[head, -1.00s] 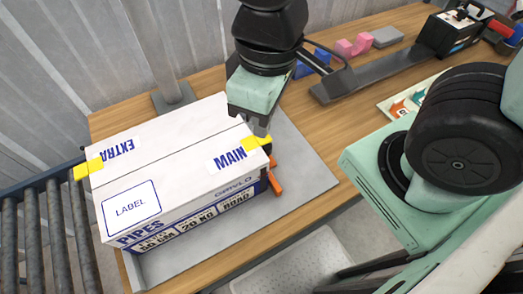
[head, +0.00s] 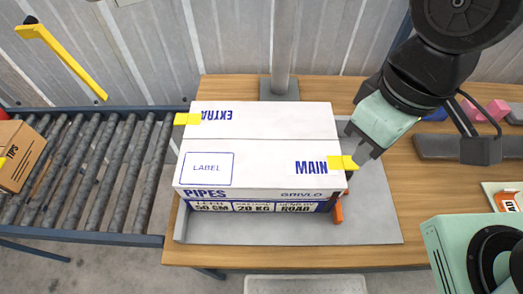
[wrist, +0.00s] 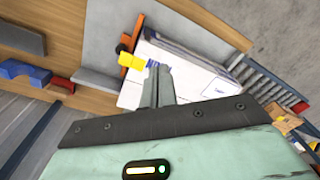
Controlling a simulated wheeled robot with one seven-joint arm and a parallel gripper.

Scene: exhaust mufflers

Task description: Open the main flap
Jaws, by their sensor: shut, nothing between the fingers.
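The white box (head: 262,192) stands closed on a grey plate. Its main flap (head: 255,165) is the front half of the top, with MAIN lettering and a label, and lies flat. A yellow tab (head: 343,162) sticks out at the flap's right edge; it also shows in the wrist view (wrist: 131,61). My gripper (head: 359,161) is shut and empty, fingers pointing down at the box's right side, close beside the tab. In the wrist view its fingers (wrist: 158,75) are together, just right of the tab. I cannot tell whether they touch it.
The extra flap (head: 262,120) with its own yellow tab (head: 187,119) lies closed behind. An orange clamp (head: 338,209) is at the box's right front. A roller conveyor (head: 85,165) with a cardboard box (head: 18,158) is on the left. A grey post (head: 281,50) stands behind.

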